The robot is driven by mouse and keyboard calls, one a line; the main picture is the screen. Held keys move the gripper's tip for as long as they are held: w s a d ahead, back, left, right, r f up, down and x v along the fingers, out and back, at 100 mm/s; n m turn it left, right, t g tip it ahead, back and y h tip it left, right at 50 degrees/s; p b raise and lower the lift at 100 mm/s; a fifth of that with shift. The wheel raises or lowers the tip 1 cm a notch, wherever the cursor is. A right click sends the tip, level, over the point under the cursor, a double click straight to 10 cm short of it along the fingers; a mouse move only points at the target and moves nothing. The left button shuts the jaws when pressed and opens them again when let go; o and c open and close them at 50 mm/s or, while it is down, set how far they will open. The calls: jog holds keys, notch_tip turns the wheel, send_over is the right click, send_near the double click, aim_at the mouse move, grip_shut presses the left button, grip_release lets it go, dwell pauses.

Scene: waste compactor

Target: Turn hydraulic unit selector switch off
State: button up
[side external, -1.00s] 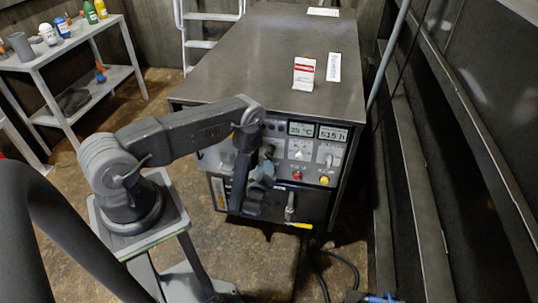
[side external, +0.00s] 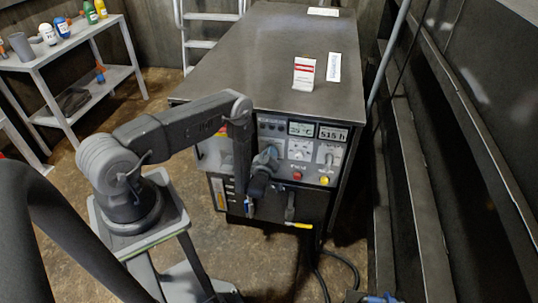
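The hydraulic unit is a dark cabinet with a grey control panel (side external: 312,166) on its front, in the side external view. One selector switch (side external: 299,151) sits mid-panel below the temperature display. Another switch (side external: 327,156) sits to its right, below the hours display. Their exact settings are too small to read. My gripper (side external: 271,153) is at the left part of the panel, left of the mid-panel switch. Its fingers are small and partly hidden by my wrist, so I cannot tell whether they are open or touch anything. The panel behind my wrist is hidden.
A red button (side external: 297,175) and a yellow button (side external: 324,180) sit low on the panel. A lever with a yellow end (side external: 299,225) sticks out below. A card stand (side external: 304,74) is on the cabinet top. A shelf (side external: 75,60) stands at left.

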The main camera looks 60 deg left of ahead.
jog(key=shift+c, duration=1.2)
jog(key=m, duration=0.8)
jog(key=shift+d+m, duration=0.1)
jog(key=shift+m, duration=0.2)
jog(key=o, duration=0.6)
jog(key=shift+c, duration=0.2)
